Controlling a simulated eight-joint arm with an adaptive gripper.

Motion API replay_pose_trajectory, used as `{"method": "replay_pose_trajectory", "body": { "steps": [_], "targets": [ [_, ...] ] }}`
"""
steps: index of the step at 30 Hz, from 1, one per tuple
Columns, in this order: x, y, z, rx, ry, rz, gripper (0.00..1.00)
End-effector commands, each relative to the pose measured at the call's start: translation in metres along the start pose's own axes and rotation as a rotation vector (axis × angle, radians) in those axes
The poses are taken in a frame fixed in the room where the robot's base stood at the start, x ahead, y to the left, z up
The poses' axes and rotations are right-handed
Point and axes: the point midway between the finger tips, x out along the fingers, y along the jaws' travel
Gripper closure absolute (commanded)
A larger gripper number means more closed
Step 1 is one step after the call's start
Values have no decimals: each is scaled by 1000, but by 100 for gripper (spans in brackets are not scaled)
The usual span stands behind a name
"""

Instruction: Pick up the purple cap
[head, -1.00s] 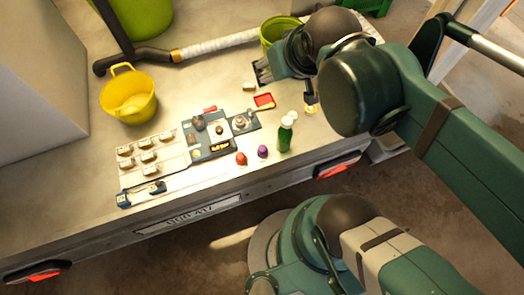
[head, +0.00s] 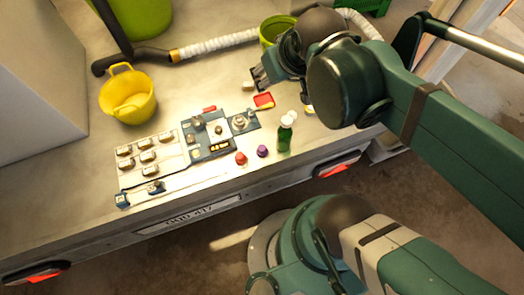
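The purple cap (head: 262,151) lies near the front edge of the trailer bed, between a red cap (head: 241,158) on its left and a green bottle (head: 285,135) on its right. Nothing covers it. My gripper (head: 258,80) is well behind the purple cap, over the back part of the bed, and does not touch it. Its dark fingers are small and partly hidden by the wrist, so I cannot tell whether they are open or shut.
A blue-grey machine (head: 206,138) and several small switch blocks (head: 147,156) lie left of the caps. A red-and-yellow tray (head: 264,101) is between gripper and caps. A yellow bucket (head: 128,98) stands at left. The bed's front edge is close to the caps.

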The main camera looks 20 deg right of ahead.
Motion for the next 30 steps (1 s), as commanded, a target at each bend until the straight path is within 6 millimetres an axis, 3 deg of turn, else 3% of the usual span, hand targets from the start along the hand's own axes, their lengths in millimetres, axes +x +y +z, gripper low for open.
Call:
{"method": "replay_pose_trajectory", "body": {
  "steps": [13,30],
  "targets": [
    [65,-16,31,-184,-145,-37,56],
    [138,-37,87,-421,-325,-110,56]
  ]
}}
